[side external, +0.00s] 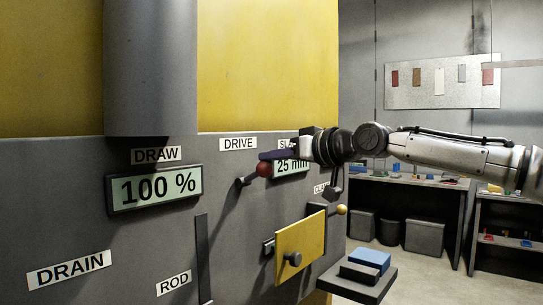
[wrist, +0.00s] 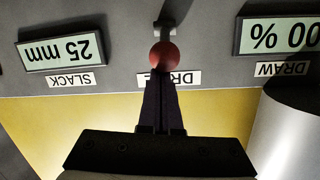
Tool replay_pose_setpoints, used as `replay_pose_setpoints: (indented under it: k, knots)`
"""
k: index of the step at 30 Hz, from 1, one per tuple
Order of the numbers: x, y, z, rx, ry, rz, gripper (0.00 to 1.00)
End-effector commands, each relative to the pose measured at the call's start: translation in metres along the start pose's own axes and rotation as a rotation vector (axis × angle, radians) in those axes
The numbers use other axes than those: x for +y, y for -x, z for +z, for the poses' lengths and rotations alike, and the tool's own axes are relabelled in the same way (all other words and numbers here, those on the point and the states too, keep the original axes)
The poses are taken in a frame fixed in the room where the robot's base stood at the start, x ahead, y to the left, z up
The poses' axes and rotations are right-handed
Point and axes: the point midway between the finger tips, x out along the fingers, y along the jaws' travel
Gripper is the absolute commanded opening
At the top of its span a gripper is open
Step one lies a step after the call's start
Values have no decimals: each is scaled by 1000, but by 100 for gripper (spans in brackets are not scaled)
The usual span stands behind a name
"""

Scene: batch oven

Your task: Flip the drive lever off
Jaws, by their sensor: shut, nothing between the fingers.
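The drive lever has a red ball knob (side external: 264,169) on a short grey stem that rises from a pivot on the grey panel, below the DRIVE label (side external: 238,144). In the wrist view, which is upside down, the red knob (wrist: 164,56) lies between the pivot and the partly covered DRIVE label (wrist: 189,78). My gripper (side external: 264,156) is shut and empty, with its dark fingers pointing left, just above the knob. In the wrist view my fingertips (wrist: 161,75) meet the knob's edge; I cannot tell whether they touch it.
The DRAW display (side external: 154,188) reads 100 % on the left. The SLACK display (side external: 291,166) reads 25 mm, partly behind my gripper. Below are a yellow plate (side external: 301,247) with a knob, a yellow-ball lever (side external: 341,210), and a shelf with a blue block (side external: 370,259).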

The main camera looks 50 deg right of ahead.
Motion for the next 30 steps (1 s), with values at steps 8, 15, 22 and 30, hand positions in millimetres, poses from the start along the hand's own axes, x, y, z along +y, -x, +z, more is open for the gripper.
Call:
replay_pose_setpoints:
  k: [8, 15, 22, 30]
  knots:
    - [4, 1, 4, 22, -3, 10, 0]
    - [12, 2, 10, 138, -11, 18, 0]
    - [3, 7, 23, 291, -20, -63, 0]
    - [6, 9, 36, 422, -29, -89, 0]
